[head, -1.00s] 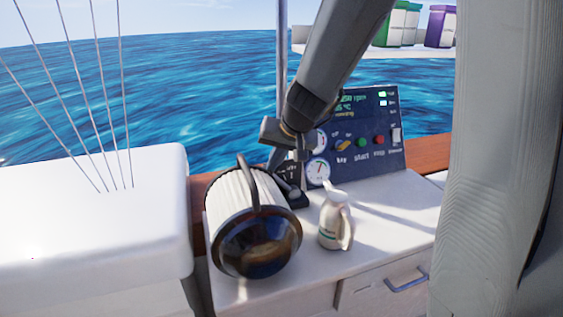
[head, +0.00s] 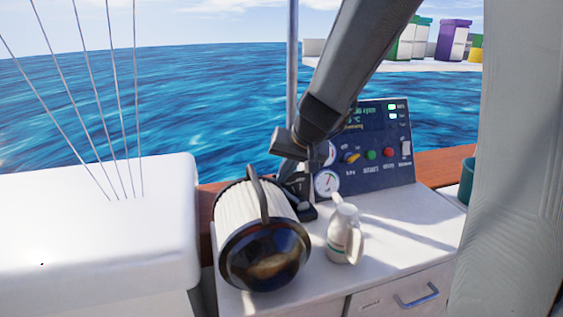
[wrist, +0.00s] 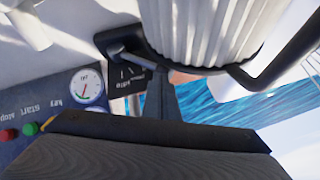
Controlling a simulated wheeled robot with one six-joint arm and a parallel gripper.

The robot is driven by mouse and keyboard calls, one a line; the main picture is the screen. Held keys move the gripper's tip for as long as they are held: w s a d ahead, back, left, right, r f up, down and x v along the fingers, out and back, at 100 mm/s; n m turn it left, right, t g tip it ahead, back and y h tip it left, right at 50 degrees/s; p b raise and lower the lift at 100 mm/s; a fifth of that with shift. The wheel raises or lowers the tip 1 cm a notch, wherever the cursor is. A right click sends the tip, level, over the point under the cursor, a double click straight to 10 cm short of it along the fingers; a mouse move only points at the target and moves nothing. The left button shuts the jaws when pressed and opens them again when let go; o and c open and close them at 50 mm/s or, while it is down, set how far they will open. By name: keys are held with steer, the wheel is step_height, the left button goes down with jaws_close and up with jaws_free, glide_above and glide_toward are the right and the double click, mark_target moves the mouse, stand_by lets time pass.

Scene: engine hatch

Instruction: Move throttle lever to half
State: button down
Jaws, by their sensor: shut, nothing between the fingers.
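The throttle lever's black base (head: 306,212) stands on the white counter, between the ribbed white lamp and the gauge panel. It is largely hidden behind the lamp and my arm. In the wrist view a black plate with upside-down lettering (wrist: 126,76) shows beside the dark lever base. I cannot tell the lever's exact angle. My gripper (head: 290,176) hangs down just above and behind the lamp, close to the lever. In the wrist view my shut, empty fingers (wrist: 161,98) point at the gap between the plate and the lamp. I cannot tell whether they touch anything.
The ribbed lamp (head: 255,215) with its dark handle stands close in front of the lever. A white jug (head: 344,236) stands to its right. The control panel (head: 375,150) with gauges and buttons is behind. The counter's right part is clear.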

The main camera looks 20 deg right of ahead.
steer(key=s+a+r+p, duration=0.25)
steer(key=s+r, duration=0.35)
steer(key=r, duration=0.3)
steer(key=w+d+n+g+p, duration=0.2)
steer(key=w+d+n+p, duration=0.1)
steer(key=w+d+p, duration=0.25)
steer(key=s+a+p+x, duration=0.1)
steer(key=p+x, duration=0.1)
steer(key=x, duration=0.8)
steer(key=shift+y, duration=0.4)
steer(key=shift+f, duration=0.15)
